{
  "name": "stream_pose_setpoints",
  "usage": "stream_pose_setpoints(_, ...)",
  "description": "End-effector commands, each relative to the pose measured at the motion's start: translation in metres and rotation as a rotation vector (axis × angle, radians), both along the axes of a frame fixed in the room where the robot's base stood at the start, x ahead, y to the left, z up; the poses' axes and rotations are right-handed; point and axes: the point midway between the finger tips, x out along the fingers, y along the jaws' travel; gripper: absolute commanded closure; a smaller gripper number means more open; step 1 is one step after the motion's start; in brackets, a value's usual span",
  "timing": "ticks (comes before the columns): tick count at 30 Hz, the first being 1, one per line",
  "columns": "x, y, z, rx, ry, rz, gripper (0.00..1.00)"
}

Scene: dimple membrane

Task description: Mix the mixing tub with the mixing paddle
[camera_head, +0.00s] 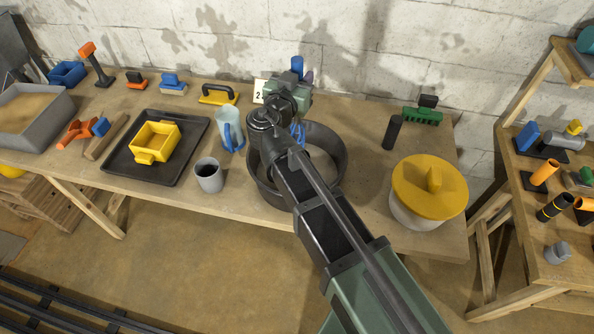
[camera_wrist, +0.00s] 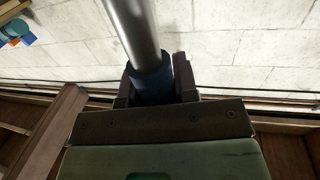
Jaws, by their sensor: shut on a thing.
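The mixing tub (camera_head: 342,172) is a dark grey round tub on the table in the head view, with a pale grey-beige fill partly showing. My arm crosses over it and hides much of its left and front. My gripper (camera_wrist: 156,86) is shut on the mixing paddle's blue grip (camera_wrist: 152,84), and a metal shaft (camera_wrist: 132,28) runs on from the grip in the wrist view. In the head view, a blue piece (camera_head: 297,64) shows above my wrist and another blue bit shows below it, over the tub. I cannot tell whether the paddle touches the fill.
A grey cup (camera_head: 209,178) and a pale jug with a blue handle (camera_head: 229,130) stand left of the tub. A black tray (camera_head: 190,150) holds a yellow box. A yellow-lidded pot (camera_head: 430,188) and a black cylinder (camera_head: 392,132) stand right. A number card (camera_head: 259,92) is behind.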

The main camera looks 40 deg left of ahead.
Motion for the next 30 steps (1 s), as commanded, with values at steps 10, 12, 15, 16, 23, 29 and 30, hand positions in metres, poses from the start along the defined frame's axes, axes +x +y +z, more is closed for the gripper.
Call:
stream_pose_setpoints(10, 0.0, 0.0, 0.011, 0.0, 0.0, 0.0, 1.0)
stream_pose_setpoints(12, 0.0, 0.0, 0.021, 0.0, 0.0, 0.0, 1.0)
stream_pose_setpoints(15, 0.0, 0.0, 0.036, 0.0, 0.0, 0.0, 1.0)
stream_pose_setpoints(16, 0.0, 0.0, 0.04, 0.0, 0.0, 0.0, 1.0)
stream_pose_setpoints(23, 0.0, 0.0, 0.052, 0.0, 0.0, 0.0, 1.0)
stream_pose_setpoints(29, 0.0, 0.0, 0.05, 0.0, 0.0, 0.0, 1.0)
stream_pose_setpoints(30, 0.0, 0.0, 0.05, 0.0, 0.0, 0.0, 1.0)
